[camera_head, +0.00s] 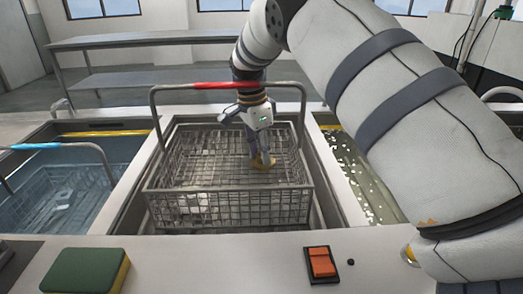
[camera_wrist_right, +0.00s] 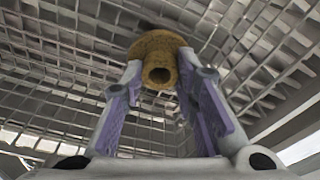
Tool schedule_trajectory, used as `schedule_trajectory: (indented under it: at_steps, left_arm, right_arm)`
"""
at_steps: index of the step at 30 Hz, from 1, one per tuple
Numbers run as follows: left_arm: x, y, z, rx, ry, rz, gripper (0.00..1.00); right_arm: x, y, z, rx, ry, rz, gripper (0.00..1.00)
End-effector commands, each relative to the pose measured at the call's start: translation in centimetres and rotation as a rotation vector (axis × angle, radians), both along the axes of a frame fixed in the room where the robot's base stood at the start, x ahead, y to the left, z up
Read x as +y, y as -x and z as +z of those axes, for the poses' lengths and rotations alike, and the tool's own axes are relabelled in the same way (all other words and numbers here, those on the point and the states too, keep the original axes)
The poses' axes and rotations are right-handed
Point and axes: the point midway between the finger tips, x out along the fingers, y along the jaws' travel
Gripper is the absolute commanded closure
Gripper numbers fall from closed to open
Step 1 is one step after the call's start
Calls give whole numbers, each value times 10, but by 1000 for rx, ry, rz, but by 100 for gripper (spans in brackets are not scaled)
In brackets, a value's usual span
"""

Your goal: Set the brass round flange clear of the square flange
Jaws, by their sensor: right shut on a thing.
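The brass round flange (camera_head: 263,163) is inside the wire basket (camera_head: 232,208), toward its right side. My right gripper (camera_head: 257,150) reaches down into the basket and is shut on the flange. In the right wrist view the flange (camera_wrist_right: 158,48) shows its round disc and hollow hub. The purple-padded fingers (camera_wrist_right: 160,85) stand on both sides of the hub. I cannot tell whether the flange touches the basket floor. I cannot make out the square flange in either view. My left gripper is not in view.
The basket has a tall handle with a red grip (camera_head: 225,85) arching over it. Left is a tank of blue water (camera_head: 110,150); right is a tank of murky liquid (camera_head: 360,180). A green sponge (camera_head: 78,270) and an orange switch (camera_head: 321,262) sit on the front ledge.

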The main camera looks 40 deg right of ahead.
Motion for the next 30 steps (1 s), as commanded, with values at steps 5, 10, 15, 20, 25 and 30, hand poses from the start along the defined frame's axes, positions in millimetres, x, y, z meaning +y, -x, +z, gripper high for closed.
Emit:
schedule_trajectory:
  at_steps: [5,10,15,20,25,30]
  left_arm:
    - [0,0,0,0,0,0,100]
    - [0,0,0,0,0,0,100]
    - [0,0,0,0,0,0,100]
    - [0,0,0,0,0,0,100]
    - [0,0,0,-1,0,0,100]
    - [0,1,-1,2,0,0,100]
  right_arm:
    - [0,0,-2,-1,0,0,100]
    - [0,0,-3,0,0,0,53]
    - [0,0,-3,0,0,0,53]
    - [1,-1,8,-4,1,2,53]
    - [7,-4,51,-6,2,2,53]
    - [13,-5,93,-2,3,1,53]
